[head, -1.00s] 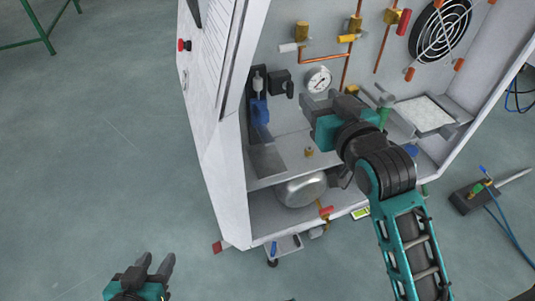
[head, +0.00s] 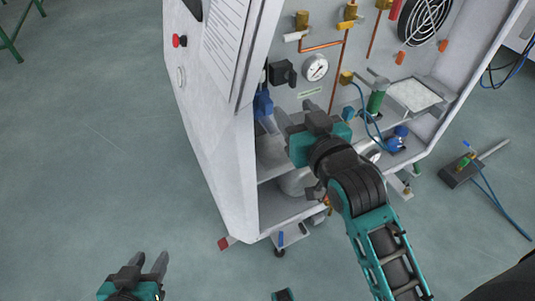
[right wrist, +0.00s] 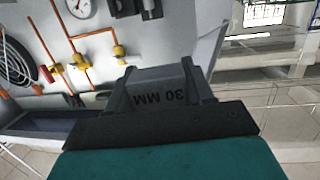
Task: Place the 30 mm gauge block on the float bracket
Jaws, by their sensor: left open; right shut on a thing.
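My right gripper (right wrist: 158,92) is shut on a grey gauge block (right wrist: 160,82), whose upside-down lettering reads 30 MM in the right wrist view. In the head view the right gripper (head: 284,125) is inside the open cabinet, in front of its left inner side and just right of a blue part (head: 262,103). The block itself is hard to make out there. I cannot pick out the float bracket for certain; the arm hides part of the shelf. My left gripper (head: 147,266) is open and empty, low over the floor outside the cabinet.
The cabinet's white side wall (head: 215,150) stands close left of the right gripper. A pressure gauge (head: 316,67), a black box (head: 282,73), copper pipes and a fan (head: 425,20) are on the back panel. A green cylinder (head: 376,102) and tray (head: 414,94) stand right.

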